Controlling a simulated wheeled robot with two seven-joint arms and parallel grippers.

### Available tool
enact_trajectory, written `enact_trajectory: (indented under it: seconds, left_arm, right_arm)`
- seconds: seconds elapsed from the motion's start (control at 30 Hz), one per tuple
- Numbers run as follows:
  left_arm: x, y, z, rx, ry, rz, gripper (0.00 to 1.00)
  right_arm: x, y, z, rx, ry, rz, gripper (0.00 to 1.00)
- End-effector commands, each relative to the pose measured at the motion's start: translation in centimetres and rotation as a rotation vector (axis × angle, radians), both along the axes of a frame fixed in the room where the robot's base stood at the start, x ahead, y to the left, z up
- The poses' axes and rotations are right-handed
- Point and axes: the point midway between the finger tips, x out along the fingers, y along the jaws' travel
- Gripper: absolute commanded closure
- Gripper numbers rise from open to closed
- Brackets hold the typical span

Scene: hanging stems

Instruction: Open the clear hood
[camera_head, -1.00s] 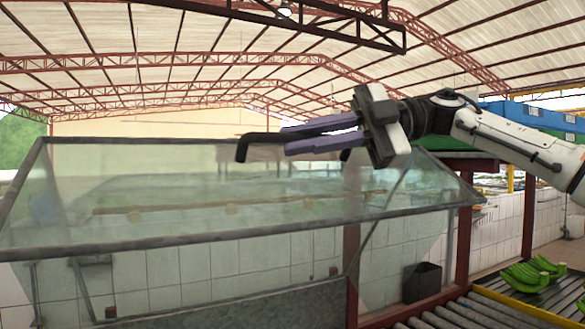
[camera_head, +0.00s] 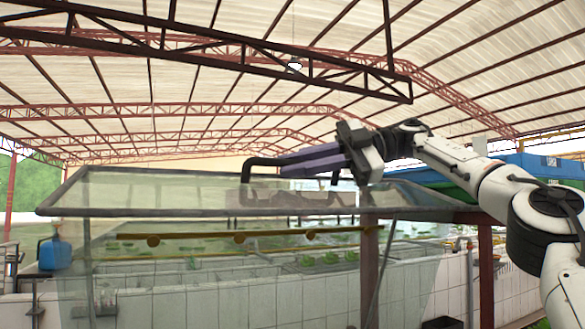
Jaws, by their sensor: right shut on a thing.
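The clear hood (camera_head: 200,190) is a see-through panel in a dark frame, raised and seen at a shallow slant across the left and middle of the head view. Its black bar handle (camera_head: 262,161) stands at the hood's far edge. My right gripper (camera_head: 287,166) reaches in from the right with its purple-grey fingers shut on the handle. The fingers hide the middle of the bar. My left gripper is out of view.
Under the hood are a tiled wall (camera_head: 400,275) and a rail with round brown knobs (camera_head: 153,240). A blue container (camera_head: 55,252) stands at the left. A red post (camera_head: 369,265) rises near the middle. Roof trusses cross overhead.

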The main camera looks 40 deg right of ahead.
Motion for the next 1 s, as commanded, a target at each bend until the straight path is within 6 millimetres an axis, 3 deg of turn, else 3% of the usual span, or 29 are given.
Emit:
enact_trajectory:
  seconds: [0.5, 0.53, 0.63, 1.0]
  left_arm:
    - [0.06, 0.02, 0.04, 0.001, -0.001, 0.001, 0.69]
    - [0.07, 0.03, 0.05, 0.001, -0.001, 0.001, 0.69]
    - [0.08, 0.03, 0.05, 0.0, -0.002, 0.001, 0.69]
    - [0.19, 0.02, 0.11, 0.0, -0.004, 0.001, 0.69]
  right_arm:
    - [0.04, -0.24, -0.07, -0.005, 0.001, 0.001, 1.0]
    - [0.04, -0.24, -0.07, -0.005, 0.001, 0.001, 0.84]
    - [0.05, -0.24, -0.04, -0.003, 0.002, 0.0, 0.69]
    - [0.07, -0.25, 0.01, -0.001, 0.002, -0.001, 0.69]
